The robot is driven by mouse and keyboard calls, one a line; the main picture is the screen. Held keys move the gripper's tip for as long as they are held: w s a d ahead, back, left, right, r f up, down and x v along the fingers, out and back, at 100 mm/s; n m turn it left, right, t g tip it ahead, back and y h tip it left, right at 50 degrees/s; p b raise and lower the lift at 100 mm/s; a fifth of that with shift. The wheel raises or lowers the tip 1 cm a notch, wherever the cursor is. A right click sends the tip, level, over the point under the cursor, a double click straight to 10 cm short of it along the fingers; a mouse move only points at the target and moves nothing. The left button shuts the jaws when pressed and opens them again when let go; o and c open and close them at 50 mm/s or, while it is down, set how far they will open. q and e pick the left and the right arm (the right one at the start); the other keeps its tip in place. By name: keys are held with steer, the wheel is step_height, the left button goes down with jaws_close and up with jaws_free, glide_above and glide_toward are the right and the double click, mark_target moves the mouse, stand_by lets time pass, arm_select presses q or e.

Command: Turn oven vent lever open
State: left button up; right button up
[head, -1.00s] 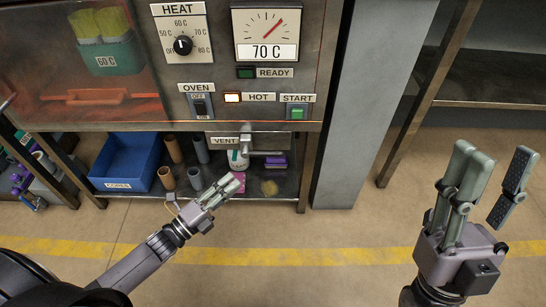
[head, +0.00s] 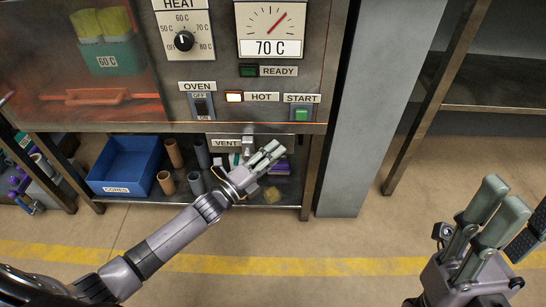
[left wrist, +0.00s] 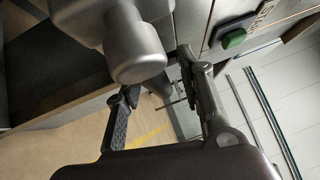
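The vent lever (head: 248,146) is a grey metal part beside the VENT label (head: 226,143), under the oven front. Its handle is largely hidden by my left gripper in the head view. In the left wrist view a rounded grey metal part, likely the lever (left wrist: 138,50), looms close by the fingers. My left gripper (head: 270,155) is at the lever, with its fingers apart in the left wrist view (left wrist: 160,100). I cannot tell whether it touches the lever. My right gripper (head: 512,225) is open and empty at the far right, away from the oven.
The oven panel above has the HEAT knob (head: 184,41), OVEN switch (head: 201,106) and green START button (head: 302,114). The shelf below holds a blue bin (head: 125,165), several tubes and a purple item (head: 281,167). A grey post (head: 352,150) stands to the right.

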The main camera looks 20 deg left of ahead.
arm_select(q)
jaws_close()
stand_by(0.4)
stand_by(0.4)
